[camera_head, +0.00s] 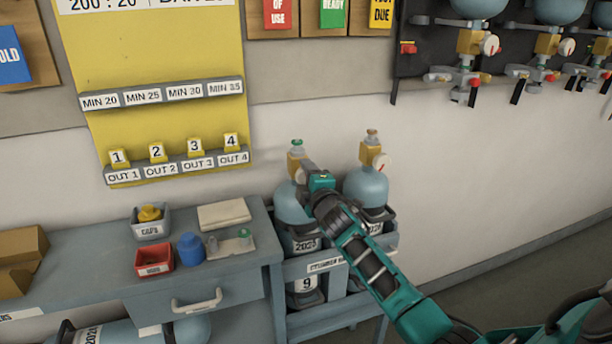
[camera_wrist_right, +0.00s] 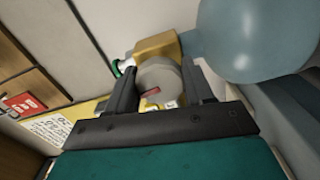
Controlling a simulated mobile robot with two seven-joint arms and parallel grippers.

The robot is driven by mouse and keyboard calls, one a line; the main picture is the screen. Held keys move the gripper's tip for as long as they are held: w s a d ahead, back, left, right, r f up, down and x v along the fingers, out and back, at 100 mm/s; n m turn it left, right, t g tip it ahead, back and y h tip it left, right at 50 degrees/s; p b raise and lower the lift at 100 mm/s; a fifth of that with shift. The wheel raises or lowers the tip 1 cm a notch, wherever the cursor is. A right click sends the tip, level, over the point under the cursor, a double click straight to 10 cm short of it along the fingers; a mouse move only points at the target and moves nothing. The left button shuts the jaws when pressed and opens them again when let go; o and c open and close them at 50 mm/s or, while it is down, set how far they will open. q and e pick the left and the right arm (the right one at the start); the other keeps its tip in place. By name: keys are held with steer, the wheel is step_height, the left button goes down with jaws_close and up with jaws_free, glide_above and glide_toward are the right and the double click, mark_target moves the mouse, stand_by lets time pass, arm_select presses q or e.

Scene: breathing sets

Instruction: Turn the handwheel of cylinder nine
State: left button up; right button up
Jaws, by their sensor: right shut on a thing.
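Cylinder nine (camera_head: 289,205) is the left of two blue-grey cylinders in the low rack; a "9" label (camera_head: 306,284) shows on its lower part. My right gripper (camera_head: 310,170) is at the front of this valve, below the handwheel. In the wrist view my right gripper (camera_wrist_right: 165,92) has its fingers on both sides of a round grey gauge-like part (camera_wrist_right: 160,82) with a red mark. The handwheel (camera_wrist_right: 125,66) shows beyond the left finger, apart from it. My left gripper is out of view.
A second cylinder (camera_head: 367,187) stands close on the right in the rack (camera_head: 335,290). A grey bench (camera_head: 225,255) with a red tray (camera_head: 154,260), a caps tray (camera_head: 151,226) and a blue cap (camera_head: 191,248) is at left. The floor at right is clear.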

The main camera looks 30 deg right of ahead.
steer(key=shift+f+m, duration=0.15)
steer(key=shift+m, duration=0.45)
steer(key=o, duration=1)
steer(key=shift+r, duration=0.2)
steer(key=v, duration=1.3)
steer(key=shift+d+f+p, duration=0.1)
steer(key=shift+p, duration=0.3)
steer(key=shift+w, duration=0.1)
steer(key=s+a+f+m+g+y, duration=0.2)
steer(key=s+a+f+m, duration=0.1)
steer(key=s+a+f, duration=0.3)
steer(key=s+a+f+m+g+y, duration=0.2)
steer(key=s+a+f+m, duration=0.1)
steer(key=s+a+f, duration=0.3)
steer(key=s+a+f+m+g+y, duration=0.2)
steer(key=s+a+f+m, duration=0.1)
steer(key=s+a+f, duration=0.3)
steer(key=shift+s+a+f+m+g+y, duration=0.15)
steer(key=shift+s+f, duration=0.25)
steer(key=shift+f, duration=0.3)
steer(key=shift+s+a+f+m+g+y, duration=0.1)
steer(key=shift+s+f, duration=0.25)
steer(key=shift+f, duration=0.35)
steer(key=shift+s+a+f+m+g+y, duration=0.15)
steer(key=shift+s+f, duration=0.25)
steer(key=shift+f, duration=0.3)
